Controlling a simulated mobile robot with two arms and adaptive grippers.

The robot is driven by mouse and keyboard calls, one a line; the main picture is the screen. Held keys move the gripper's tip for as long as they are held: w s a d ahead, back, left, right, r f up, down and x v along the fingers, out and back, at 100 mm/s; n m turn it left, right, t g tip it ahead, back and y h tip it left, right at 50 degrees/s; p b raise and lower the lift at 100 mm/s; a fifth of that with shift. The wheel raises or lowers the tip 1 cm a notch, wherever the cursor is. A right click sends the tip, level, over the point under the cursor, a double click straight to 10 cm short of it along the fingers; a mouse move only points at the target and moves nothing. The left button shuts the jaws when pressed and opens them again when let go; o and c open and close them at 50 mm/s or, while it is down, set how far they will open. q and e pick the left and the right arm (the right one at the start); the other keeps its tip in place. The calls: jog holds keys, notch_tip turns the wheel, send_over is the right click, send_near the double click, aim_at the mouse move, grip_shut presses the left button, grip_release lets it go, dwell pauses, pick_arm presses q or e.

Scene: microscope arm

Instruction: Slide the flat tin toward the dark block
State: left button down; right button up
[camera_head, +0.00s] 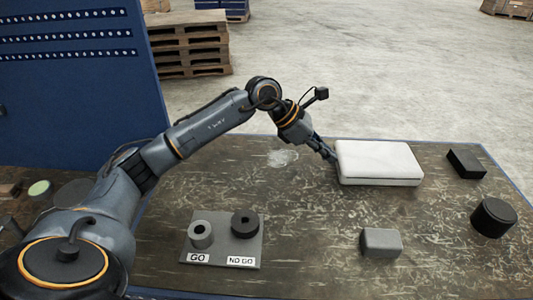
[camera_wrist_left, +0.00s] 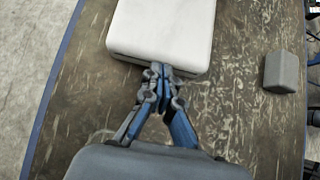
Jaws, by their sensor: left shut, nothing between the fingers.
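The flat tin (camera_head: 378,162) is a wide white box with rounded edges, lying at the back middle of the table. It also shows at the top of the left wrist view (camera_wrist_left: 165,30). The dark block (camera_head: 466,163) is a small black box to the right of the tin, with a gap of bare table between them. My left gripper (camera_head: 333,160) is shut and empty, its fingertips at the tin's left side. In the left wrist view the fingertips (camera_wrist_left: 160,72) are at the tin's near edge; I cannot tell if they touch. My right gripper is not in view.
A black cylinder (camera_head: 493,217) stands at the right, and a grey block (camera_head: 381,243) sits in front of the tin. A grey plate (camera_head: 222,252) labelled GO and NO GO holds two ring-shaped pieces at the front left. A blue panel (camera_head: 75,70) rises behind my left arm.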

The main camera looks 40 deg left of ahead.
aim_at(370, 157)
pick_arm(q)
jog(key=w+d, duration=0.1)
jog(key=d, duration=0.2)
jog(key=w+d+b, duration=0.1)
jog(key=w+d, duration=0.1)
jog(key=d, duration=0.1)
jog(key=w+d+b, duration=0.1)
jog(key=w+d, duration=0.1)
jog(key=d, duration=0.1)
jog(key=shift+w, duration=0.25)
jog(key=shift+s+a, duration=0.1)
jog(key=shift+a, duration=0.1)
